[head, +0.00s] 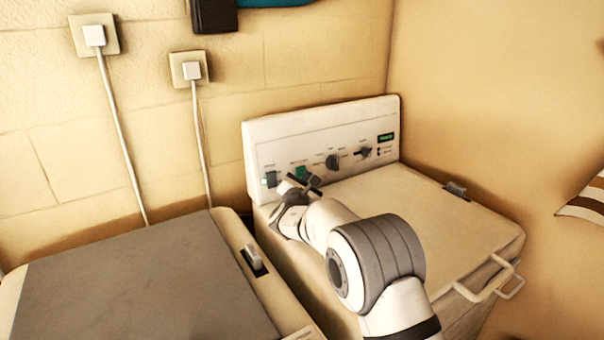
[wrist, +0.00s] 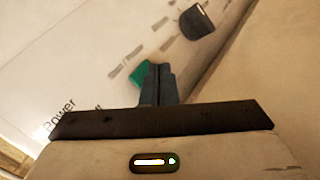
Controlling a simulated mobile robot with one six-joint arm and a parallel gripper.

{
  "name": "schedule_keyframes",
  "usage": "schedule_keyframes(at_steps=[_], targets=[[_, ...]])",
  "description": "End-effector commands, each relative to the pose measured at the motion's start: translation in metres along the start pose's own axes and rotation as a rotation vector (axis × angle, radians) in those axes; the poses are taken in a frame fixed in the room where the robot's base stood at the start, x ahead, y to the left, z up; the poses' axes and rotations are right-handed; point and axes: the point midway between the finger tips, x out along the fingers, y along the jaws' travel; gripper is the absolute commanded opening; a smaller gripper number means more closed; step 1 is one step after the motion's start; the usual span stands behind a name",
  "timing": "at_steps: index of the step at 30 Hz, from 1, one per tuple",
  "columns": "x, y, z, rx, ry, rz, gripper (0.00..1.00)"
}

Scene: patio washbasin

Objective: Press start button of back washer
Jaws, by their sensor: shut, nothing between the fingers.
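The back washer (head: 438,203) stands in the corner, with a raised white control panel (head: 352,125) along its rear. My gripper (head: 303,181) is shut and empty, close in front of this end of the panel. In the wrist view, my gripper's fingertips (wrist: 159,68) are together beside a green button (wrist: 139,75) and partly cover it. Whether they touch it, I cannot tell. A "Power" label (wrist: 61,116) shows to the left.
A dark knob (head: 333,161) and another knob (head: 363,152) sit right of the buttons, near a green-lit display (head: 386,137). A grey-lidded machine (head: 140,285) stands at front left. Plugged cords (head: 123,150) run down the wall.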

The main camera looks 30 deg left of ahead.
Motion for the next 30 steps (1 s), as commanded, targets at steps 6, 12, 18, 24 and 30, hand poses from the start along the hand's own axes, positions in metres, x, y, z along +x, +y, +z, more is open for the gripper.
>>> schedule_keyframes(at_steps=[6, 12, 18, 24, 30], targets=[[0.0001, -0.0001, 0.0001, 0.0, 0.0, 0.0, 0.0], [0.0001, -0.0002, 0.0001, 0.0, 0.0, 0.0, 0.0], [0.0001, -0.0002, 0.0001, 0.0, 0.0, 0.0, 0.0], [0.002, 0.0004, -0.0024, 0.0, 0.0, 0.0, 0.0], [0.0063, 0.0038, -0.0047, 0.0, 0.0, 0.0, 0.0]])
